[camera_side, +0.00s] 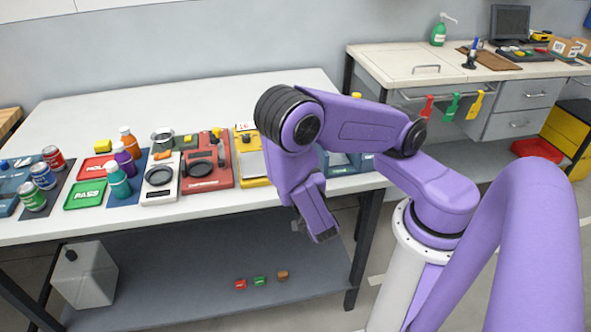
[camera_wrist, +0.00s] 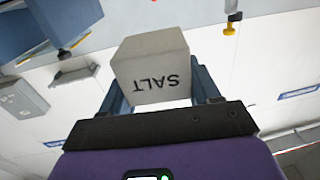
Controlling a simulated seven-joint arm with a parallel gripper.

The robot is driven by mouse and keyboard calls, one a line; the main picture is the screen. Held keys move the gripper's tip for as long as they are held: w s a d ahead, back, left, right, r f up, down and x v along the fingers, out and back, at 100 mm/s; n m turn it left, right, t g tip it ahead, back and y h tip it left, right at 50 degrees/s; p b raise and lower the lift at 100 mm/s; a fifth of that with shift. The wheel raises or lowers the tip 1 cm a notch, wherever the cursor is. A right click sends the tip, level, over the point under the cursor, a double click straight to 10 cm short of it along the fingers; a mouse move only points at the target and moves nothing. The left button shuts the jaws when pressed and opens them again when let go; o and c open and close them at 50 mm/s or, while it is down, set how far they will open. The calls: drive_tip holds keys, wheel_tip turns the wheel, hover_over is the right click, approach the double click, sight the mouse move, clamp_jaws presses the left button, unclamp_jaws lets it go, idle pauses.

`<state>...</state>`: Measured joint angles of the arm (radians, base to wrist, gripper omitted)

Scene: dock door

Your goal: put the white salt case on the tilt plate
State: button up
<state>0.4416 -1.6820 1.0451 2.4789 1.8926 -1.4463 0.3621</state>
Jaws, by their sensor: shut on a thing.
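The white salt case (camera_wrist: 155,68) is a pale block marked SALT, upside down in the wrist view. It sits between the two blue-grey fingers of my gripper (camera_wrist: 158,88), which is shut on it. I cannot tell for sure which is the tilt plate.
A red station (camera_side: 205,165), a white station with a dark ring (camera_side: 160,178), coloured bottles and PASS (camera_side: 85,195) and HOLD trays fill the front of the bench (camera_side: 215,105). The back of the bench is clear. Small blocks (camera_side: 260,281) lie on the lower shelf.

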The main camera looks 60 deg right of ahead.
drive_tip(key=shift+m+g+h, duration=0.7)
drive_tip(key=shift+h, duration=0.1)
drive_tip(key=shift+s+d, duration=0.25)
drive_tip(key=shift+s, duration=0.45)
drive_tip(key=shift+s+d, duration=0.25)
drive_tip(key=shift+s, duration=0.5)
drive_tip(key=shift+s+d, duration=0.25)
drive_tip(key=shift+s, duration=0.45)
drive_tip(key=w+d+f, duration=0.2)
drive_tip(key=w+d, duration=0.1)
drive_tip(key=w+d+f, duration=0.2)
drive_tip(key=w+d, duration=0.1)
drive_tip(key=w+d+f, duration=0.2)
drive_tip(key=w+d, duration=0.1)
drive_tip(key=shift+d+f, duration=0.25)
drive_tip(key=shift+f, duration=0.15)
drive_tip(key=shift+w+d+f, duration=0.25)
drive_tip(key=shift+w+f, duration=0.1)
drive_tip(key=shift+w, duration=0.05)
drive_tip(key=shift+f, duration=0.1)
drive_tip(key=o, duration=1.1)
drive_tip(key=shift+f, duration=0.1)
